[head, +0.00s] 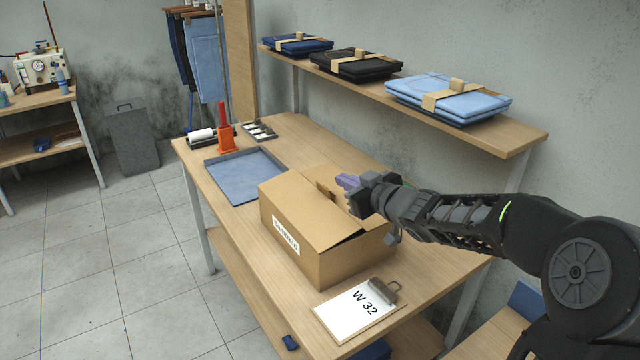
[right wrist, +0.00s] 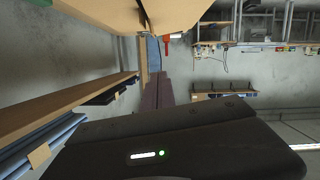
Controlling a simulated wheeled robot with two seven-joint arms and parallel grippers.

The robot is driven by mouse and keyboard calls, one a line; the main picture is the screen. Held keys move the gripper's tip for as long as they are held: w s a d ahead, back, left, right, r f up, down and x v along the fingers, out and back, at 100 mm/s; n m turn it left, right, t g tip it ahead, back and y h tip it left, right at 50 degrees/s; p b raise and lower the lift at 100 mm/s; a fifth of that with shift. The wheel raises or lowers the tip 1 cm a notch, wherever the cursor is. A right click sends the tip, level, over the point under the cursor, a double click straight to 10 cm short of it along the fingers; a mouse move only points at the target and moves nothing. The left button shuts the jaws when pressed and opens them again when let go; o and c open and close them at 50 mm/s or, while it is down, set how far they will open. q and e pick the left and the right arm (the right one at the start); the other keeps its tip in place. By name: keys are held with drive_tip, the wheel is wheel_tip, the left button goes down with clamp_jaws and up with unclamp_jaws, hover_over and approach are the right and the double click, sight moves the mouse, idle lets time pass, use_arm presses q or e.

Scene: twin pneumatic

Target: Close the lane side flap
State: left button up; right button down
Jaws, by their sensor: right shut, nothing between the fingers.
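An open-topped cardboard box (head: 345,262) with a white label stands on the wooden table. Its broad front-left flap (head: 312,208) lies inward over the opening, with a dark gap beneath its right edge. A smaller flap (head: 325,191) sticks up at the back, beside my right gripper (head: 347,181). The gripper is shut and empty, just above the box's back edge; I cannot tell whether it touches cardboard. In the right wrist view, the shut fingers (right wrist: 158,92) show below a piece of cardboard (right wrist: 105,14). My left gripper is out of view.
A clipboard (head: 357,309) marked W 32 lies in front of the box. A blue-grey tray (head: 243,174) and an orange tool (head: 227,138) are behind it. A shelf (head: 480,129) with folded jeans runs along the wall, above and behind my right arm.

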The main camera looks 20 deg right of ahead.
drive_tip(key=shift+d, duration=0.1)
hover_over(327, 200)
drive_tip(key=shift+s+a+f, duration=0.1)
drive_tip(key=shift+a+f, duration=0.15)
drive_tip(key=shift+f, duration=0.35)
drive_tip(key=shift+s+a+f, duration=0.1)
drive_tip(key=shift+a+f, duration=0.1)
drive_tip(key=shift+f, duration=0.35)
drive_tip(key=shift+w+d+f, duration=0.1)
drive_tip(key=shift+d+f, duration=0.05)
drive_tip(key=shift+f, duration=0.5)
drive_tip(key=shift+w+d+f, duration=0.1)
drive_tip(key=shift+f, duration=0.5)
drive_tip(key=shift+d+f, duration=0.15)
drive_tip(key=shift+f, duration=0.6)
